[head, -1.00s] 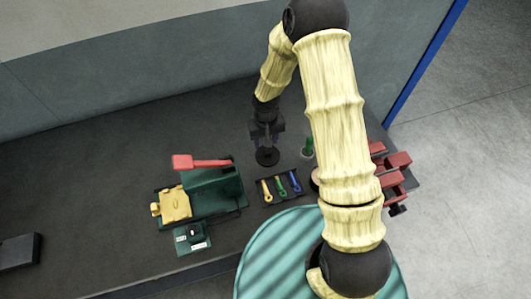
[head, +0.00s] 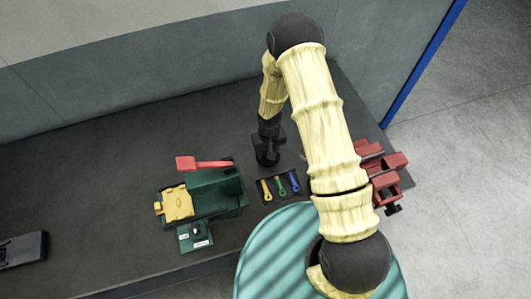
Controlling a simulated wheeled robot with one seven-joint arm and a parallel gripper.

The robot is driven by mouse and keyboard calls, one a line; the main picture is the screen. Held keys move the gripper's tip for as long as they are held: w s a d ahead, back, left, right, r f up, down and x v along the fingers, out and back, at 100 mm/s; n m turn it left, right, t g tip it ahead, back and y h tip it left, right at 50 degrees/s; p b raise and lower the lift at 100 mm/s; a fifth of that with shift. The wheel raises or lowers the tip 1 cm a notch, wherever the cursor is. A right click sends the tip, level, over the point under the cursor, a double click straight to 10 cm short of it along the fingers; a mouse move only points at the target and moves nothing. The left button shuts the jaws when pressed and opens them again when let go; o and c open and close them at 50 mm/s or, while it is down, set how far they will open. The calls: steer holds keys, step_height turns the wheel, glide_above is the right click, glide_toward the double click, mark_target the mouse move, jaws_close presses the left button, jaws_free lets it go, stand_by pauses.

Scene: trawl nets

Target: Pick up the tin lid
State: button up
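My gripper (head: 267,158) points down at the workbench, just behind the small tool tray. It is small and dark against the dark bench top, so I cannot tell whether its fingers are open or shut. A dark round disc, possibly the tin lid, showed below the gripper a second ago. The gripper now covers that spot, and I cannot make out the lid's outline or whether the fingers touch it.
A black tray (head: 261,200) holds a yellow, a green and a blue tool. A red vise-like tool (head: 387,184) is right of my arm. The bench's left side is mostly clear.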

steer(key=shift+a+f, duration=0.15)
steer(key=shift+f, duration=0.1)
stand_by(0.3)
jaws_close()
